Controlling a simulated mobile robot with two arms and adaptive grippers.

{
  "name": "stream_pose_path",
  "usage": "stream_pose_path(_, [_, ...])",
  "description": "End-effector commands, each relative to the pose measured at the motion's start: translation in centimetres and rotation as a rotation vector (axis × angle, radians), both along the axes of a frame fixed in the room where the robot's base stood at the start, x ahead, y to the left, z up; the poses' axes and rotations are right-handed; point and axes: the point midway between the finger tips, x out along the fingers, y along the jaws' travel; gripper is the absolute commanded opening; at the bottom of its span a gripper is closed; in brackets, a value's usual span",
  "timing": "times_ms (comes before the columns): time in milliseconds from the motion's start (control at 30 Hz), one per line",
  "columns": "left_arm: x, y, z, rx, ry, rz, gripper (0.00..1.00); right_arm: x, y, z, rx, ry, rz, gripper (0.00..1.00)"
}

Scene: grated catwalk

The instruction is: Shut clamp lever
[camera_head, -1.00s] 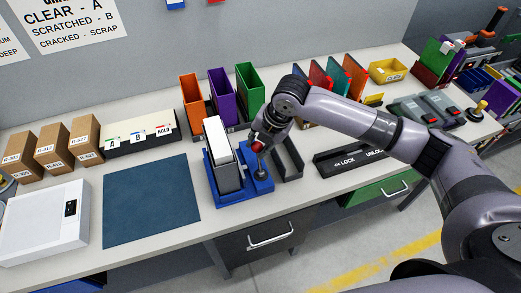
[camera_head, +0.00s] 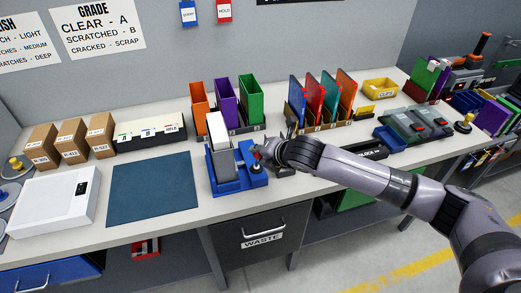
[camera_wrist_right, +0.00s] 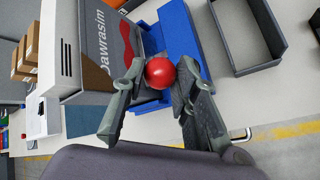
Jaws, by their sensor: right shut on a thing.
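A blue clamp fixture (camera_head: 228,187) stands near the front edge of the bench and also shows in the right wrist view (camera_wrist_right: 180,28). It holds an upright grey case (camera_head: 225,165) with a white top part. The clamp lever's red ball knob (camera_wrist_right: 160,73) sits between the two fingers of my right gripper (camera_wrist_right: 160,78). In the head view the right gripper (camera_head: 262,155) is at the fixture's right side, shut on the knob. The lever's shaft is mostly hidden by the gripper. My left gripper is not in view.
A blue mat (camera_head: 152,188) lies left of the fixture. Coloured bins (camera_head: 226,98) stand behind it, and coloured upright panels (camera_head: 322,95) stand back right. A grey tray (camera_wrist_right: 245,35) lies close beside the fixture. A waste drawer (camera_head: 250,232) is below the bench edge.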

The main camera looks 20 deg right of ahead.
Motion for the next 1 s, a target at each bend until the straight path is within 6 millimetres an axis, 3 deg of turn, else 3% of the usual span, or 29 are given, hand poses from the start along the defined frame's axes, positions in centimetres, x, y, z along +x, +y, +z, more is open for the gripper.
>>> stream_pose_path(400, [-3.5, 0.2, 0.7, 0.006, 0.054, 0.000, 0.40, -1.5, 0.1, -1.5, -0.002, 0.025, 0.002, 0.00])
stream_pose_path(767, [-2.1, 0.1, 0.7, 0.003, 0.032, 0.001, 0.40, -1.6, 0.1, -1.8, -0.004, 0.030, 0.001, 0.00])
stream_pose_path(800, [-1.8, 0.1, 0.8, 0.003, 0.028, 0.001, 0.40, -1.6, 0.1, -1.8, -0.003, 0.031, 0.002, 0.30])
stream_pose_path(1000, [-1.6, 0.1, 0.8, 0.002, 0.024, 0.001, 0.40, -1.5, 0.0, -1.6, -0.004, 0.025, 0.001, 0.43])
